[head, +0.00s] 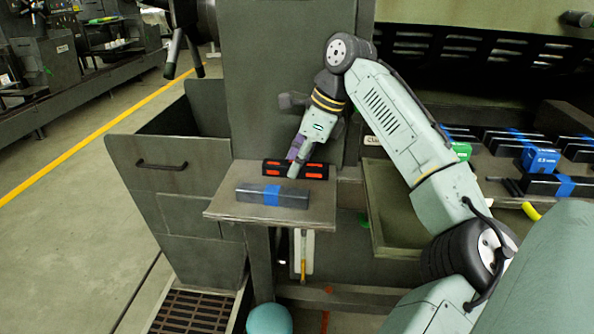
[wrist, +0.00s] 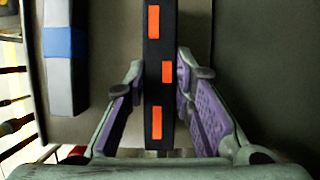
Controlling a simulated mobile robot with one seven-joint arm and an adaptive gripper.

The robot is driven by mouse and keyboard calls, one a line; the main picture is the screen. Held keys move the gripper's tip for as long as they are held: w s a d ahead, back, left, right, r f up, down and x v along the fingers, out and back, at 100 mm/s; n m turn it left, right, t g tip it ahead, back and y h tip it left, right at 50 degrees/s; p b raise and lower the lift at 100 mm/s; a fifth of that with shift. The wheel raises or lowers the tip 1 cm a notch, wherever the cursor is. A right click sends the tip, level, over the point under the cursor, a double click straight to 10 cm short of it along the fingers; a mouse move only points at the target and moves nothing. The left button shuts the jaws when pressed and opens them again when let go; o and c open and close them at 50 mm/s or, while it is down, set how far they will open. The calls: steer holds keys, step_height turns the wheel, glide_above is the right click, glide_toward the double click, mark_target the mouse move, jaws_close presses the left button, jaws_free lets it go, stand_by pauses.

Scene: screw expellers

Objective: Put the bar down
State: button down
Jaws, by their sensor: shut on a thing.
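A black bar (head: 317,171) with orange patches is at the back of a small grey shelf (head: 318,203), in the head view. My gripper (head: 296,161) reaches down from above and is shut on this bar. In the wrist view the black bar (wrist: 154,55) runs lengthwise between the two purple-padded fingers of my gripper (wrist: 161,78). Whether the bar rests on the shelf or hangs just above it, I cannot tell. Part of the bar is hidden by the fingers in the head view.
A grey bar with blue tape (head: 250,194) lies on the shelf in front of the black bar; it also shows in the wrist view (wrist: 62,80). A vertical machine panel (head: 285,60) stands behind. An open tray (head: 400,222) is to the right. Bare shelf shows around the grey bar.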

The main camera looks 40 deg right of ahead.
mark_target(311, 165)
steer(key=shift+r, duration=0.15)
steer(key=shift+f, duration=0.3)
steer(key=c, duration=1.4)
jaws_free()
steer(key=shift+o, duration=0.2)
steer(key=shift+s+r, duration=0.1)
steer(key=shift+r, duration=0.35)
steer(key=v, duration=0.7)
steer(key=shift+b, duration=0.35)
steer(key=shift+r, duration=0.1)
